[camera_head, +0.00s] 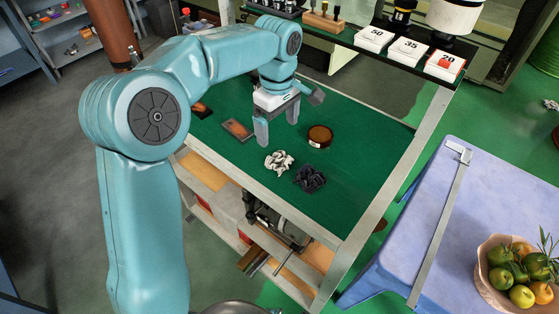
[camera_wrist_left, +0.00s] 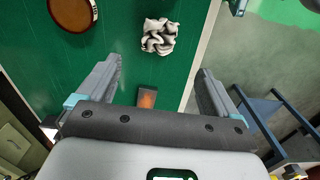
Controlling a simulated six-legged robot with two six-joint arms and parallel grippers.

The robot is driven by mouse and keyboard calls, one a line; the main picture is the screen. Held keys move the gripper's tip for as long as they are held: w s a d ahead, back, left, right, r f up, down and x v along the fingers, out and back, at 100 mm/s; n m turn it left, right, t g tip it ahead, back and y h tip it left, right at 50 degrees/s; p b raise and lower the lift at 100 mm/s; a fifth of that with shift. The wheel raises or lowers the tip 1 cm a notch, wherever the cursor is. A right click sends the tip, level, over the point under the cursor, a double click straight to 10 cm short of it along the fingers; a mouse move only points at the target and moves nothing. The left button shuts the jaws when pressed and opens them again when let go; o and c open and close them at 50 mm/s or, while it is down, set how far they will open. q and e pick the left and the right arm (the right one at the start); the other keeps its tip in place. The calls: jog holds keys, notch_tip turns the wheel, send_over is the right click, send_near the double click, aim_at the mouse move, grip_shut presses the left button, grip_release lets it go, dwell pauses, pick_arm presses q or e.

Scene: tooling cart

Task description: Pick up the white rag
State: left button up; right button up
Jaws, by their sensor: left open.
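The white rag (camera_head: 279,161) lies crumpled on the green top of the cart, near its front edge. It also shows in the left wrist view (camera_wrist_left: 159,36), ahead of the fingers and between their lines. My left gripper (camera_head: 277,131) is open and empty above the cart top, a little behind the rag in the head view. In the left wrist view my gripper (camera_wrist_left: 158,75) has its two fingers wide apart, with nothing between them. A dark grey rag (camera_head: 310,179) lies just right of the white one. My right gripper is not in view.
A round brown tin (camera_head: 320,136) stands right of my gripper, and a dark rectangular block (camera_head: 237,129) lies left of it. An upper shelf (camera_head: 330,38) carries numbered boxes. A blue table (camera_head: 405,240) with a fruit bowl (camera_head: 487,289) stands at the right. The right of the cart top is clear.

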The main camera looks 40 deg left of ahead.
pick_arm(q)
send_over(279, 157)
notch_tip(279, 157, down, 5)
jog(key=shift+f, duration=0.1)
jog(key=shift+s+a+f, duration=0.1)
jog(key=shift+s+f, duration=0.1)
jog(key=shift+f, duration=0.3)
notch_tip(279, 157, down, 5)
jog(key=shift+w+r, duration=0.1)
jog(key=c, duration=1)
jog(key=shift+c, duration=0.2)
jog(key=shift+r, duration=0.1)
notch_tip(279, 157, up, 20)
jog(key=shift+f+p, duration=0.1)
jog(key=shift+p, duration=0.9)
